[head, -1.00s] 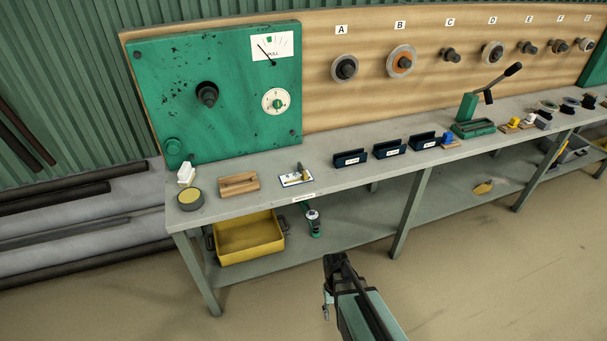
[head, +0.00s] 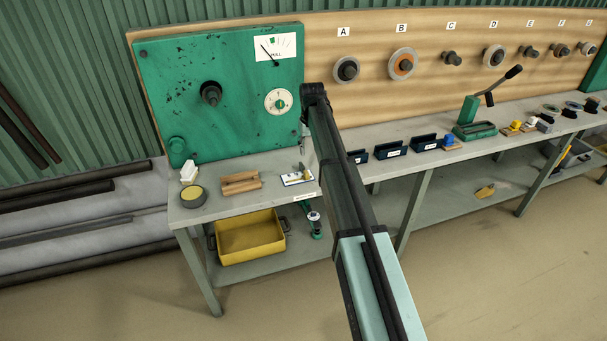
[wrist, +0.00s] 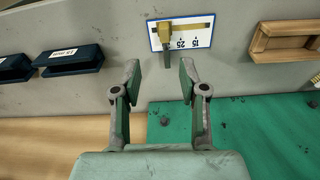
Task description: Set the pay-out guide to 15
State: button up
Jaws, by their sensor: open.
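The pay-out guide is a white scale plate with a blue edge (head: 291,181) on the bench top below the green panel; it also shows in the wrist view (wrist: 205,28). A yellow slider with a grey upright tab (wrist: 174,38) sits on it. The printed 25 is beside the slider and the 15 is farther right in the wrist view; the exact reading is hard to tell. My gripper (wrist: 160,78) is open and empty, its fingers apart from the slider, which lies beyond the gap between them.
The green panel (head: 225,110) with a dial and knob stands behind the guide. A wooden block (head: 240,182) lies to its left, and dark blue trays (head: 391,150) to its right. A yellow bin (head: 250,238) is on the lower shelf.

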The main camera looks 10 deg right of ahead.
notch_tip(320, 180, up, 6)
send_over(306, 172)
jog(key=w, duration=0.1)
jog(key=shift+n+g, duration=0.4)
jog(key=shift+g, duration=0.2)
jog(key=f+p, duration=0.1)
jog(key=f, duration=0.5)
jog(key=f+p, duration=0.2)
jog(key=f, duration=0.4)
jog(key=s+f+p, duration=0.1)
jog(key=f, duration=0.5)
jog(key=shift+f+p, duration=0.2)
jog(key=shift+p, duration=0.15)
grip_shut()
